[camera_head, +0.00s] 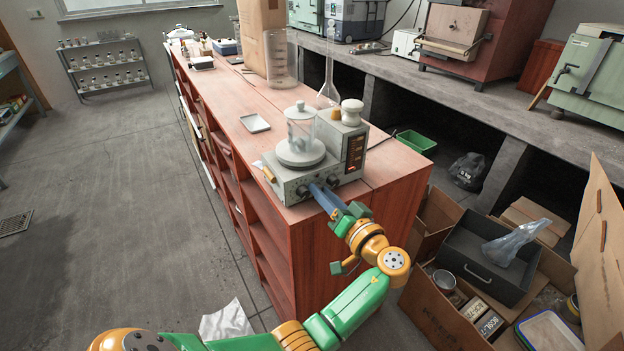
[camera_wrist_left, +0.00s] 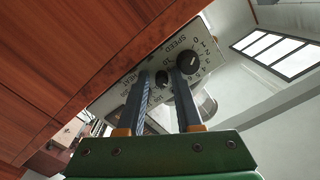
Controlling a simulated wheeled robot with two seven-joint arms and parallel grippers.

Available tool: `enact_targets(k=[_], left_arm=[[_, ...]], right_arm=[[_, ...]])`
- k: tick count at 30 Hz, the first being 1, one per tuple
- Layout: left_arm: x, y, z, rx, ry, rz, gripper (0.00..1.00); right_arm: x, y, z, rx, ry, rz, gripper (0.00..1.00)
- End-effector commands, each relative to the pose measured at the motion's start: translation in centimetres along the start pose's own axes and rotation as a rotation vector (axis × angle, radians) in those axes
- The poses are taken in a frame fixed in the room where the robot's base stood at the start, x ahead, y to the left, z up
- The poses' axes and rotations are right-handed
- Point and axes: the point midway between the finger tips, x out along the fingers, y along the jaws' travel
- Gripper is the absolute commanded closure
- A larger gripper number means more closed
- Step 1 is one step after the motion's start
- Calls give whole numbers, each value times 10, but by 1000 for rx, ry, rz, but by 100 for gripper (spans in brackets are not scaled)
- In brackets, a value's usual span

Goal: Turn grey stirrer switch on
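The grey stirrer (camera_head: 312,178) stands at the near end of the red wooden bench, with a glass vessel (camera_head: 301,130) on its round plate. My left gripper (camera_head: 318,190) is at the front panel. In the wrist view its two fingers (camera_wrist_left: 162,75) are apart, with the small control showing between them. I cannot tell whether a finger touches it. My right gripper is not in view.
The wooden bench (camera_head: 246,95) carries a small white tray (camera_head: 255,123), a glass flask (camera_head: 329,85) and a beaker (camera_head: 280,65) beyond the stirrer. An open cardboard box (camera_head: 430,303) with a dark drawer stands on the floor at right. The floor at left is largely clear.

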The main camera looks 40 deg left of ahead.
Motion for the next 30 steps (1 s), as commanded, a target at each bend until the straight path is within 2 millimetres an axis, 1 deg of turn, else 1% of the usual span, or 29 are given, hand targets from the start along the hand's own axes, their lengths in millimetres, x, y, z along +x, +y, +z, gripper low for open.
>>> enact_targets(k=[5,6,8,9,20,26,30], left_arm=[[0,0,0,0,0,0,67],[0,0,0,0,0,0,72],[0,0,0,0,0,0,88],[0,0,0,1,0,0,99],[1,0,1,24,-1,0,100],[1,0,1,121,-1,-1,100],[1,0,1,228,-1,-1,100]], right_arm=[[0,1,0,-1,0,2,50],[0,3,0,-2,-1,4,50],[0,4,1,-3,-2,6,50],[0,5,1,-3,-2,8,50],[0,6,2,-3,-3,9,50],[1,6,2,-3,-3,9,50],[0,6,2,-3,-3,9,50]])
